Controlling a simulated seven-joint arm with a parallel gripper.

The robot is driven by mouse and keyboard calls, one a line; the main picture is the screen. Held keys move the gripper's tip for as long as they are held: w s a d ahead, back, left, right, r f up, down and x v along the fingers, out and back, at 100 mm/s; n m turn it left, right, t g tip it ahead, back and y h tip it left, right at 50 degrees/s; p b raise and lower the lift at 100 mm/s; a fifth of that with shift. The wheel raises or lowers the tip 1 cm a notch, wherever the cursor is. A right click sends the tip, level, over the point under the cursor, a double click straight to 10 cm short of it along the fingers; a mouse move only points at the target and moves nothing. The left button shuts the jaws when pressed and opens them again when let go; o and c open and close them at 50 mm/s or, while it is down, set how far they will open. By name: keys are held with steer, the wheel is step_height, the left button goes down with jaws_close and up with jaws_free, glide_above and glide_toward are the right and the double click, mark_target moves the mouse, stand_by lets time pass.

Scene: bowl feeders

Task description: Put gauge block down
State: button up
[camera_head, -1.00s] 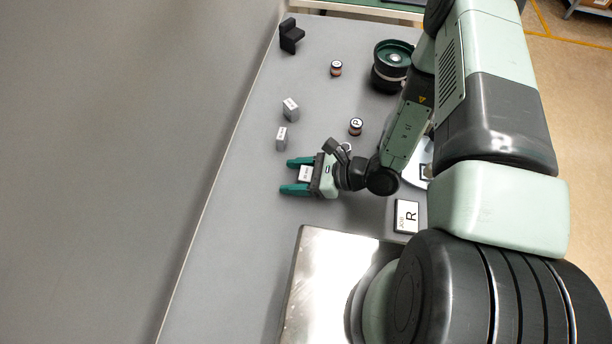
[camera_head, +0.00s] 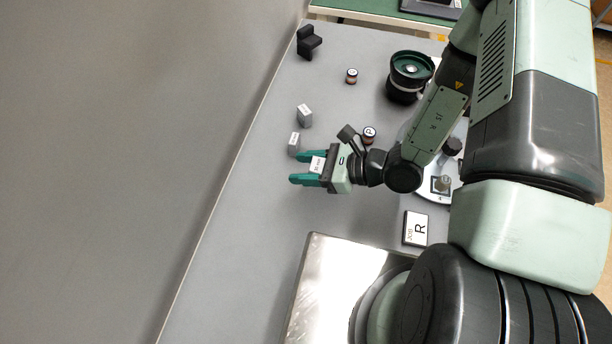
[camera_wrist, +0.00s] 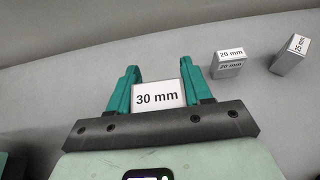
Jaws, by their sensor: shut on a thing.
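My gripper (camera_head: 308,168) is low over the grey bench, its green fingers pointing left in the head view. It is shut on a gauge block (camera_head: 317,164), which sits between the fingers near the palm. In the wrist view the block (camera_wrist: 158,94) reads "30 mm" and my gripper (camera_wrist: 162,80) has a finger on each side of it. I cannot tell whether the block touches the bench. Two other gauge blocks stand nearby: a "20 mm" block (camera_wrist: 229,66), also in the head view (camera_head: 294,143), and a "25 mm" or similar block (camera_wrist: 291,57), also in the head view (camera_head: 305,115).
A black angled holder (camera_head: 309,42), a bowl feeder (camera_head: 408,75) and two small labelled jars (camera_head: 352,76) (camera_head: 369,134) stand on the bench. A card marked "R" (camera_head: 416,228) and a metal plate (camera_head: 318,280) lie nearer. Bench (camera_head: 235,235) left of the plate is clear.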

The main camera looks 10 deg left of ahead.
mark_target(307, 89)
steer(key=w+a, duration=0.1)
steer(key=w, duration=0.5)
steer(key=w+a+m+t, duration=0.1)
steer(key=w, duration=0.5)
steer(key=w+a+t, duration=0.1)
steer(key=w+a, duration=0.1)
steer(key=w, duration=0.4)
steer(key=shift+w+r+m, duration=0.1)
steer(key=shift+r+m, duration=0.1)
steer(key=shift+m, duration=0.2)
steer(key=w+a+r+m+t, duration=0.1)
steer(key=w+a+r+t, duration=0.1)
steer(key=w, duration=0.5)
steer(key=w+a+r+m+t, duration=0.1)
steer(key=w+a+m, duration=0.1)
steer(key=w, duration=0.6)
steer(key=shift+h, duration=0.4)
step_height(307, 89, down, 9)
steer(key=shift+s+d+f, duration=0.1)
steer(key=shift+f, duration=0.1)
steer(key=o, duration=1.2)
steer(key=shift+f, duration=0.15)
steer(key=shift+c, duration=0.2)
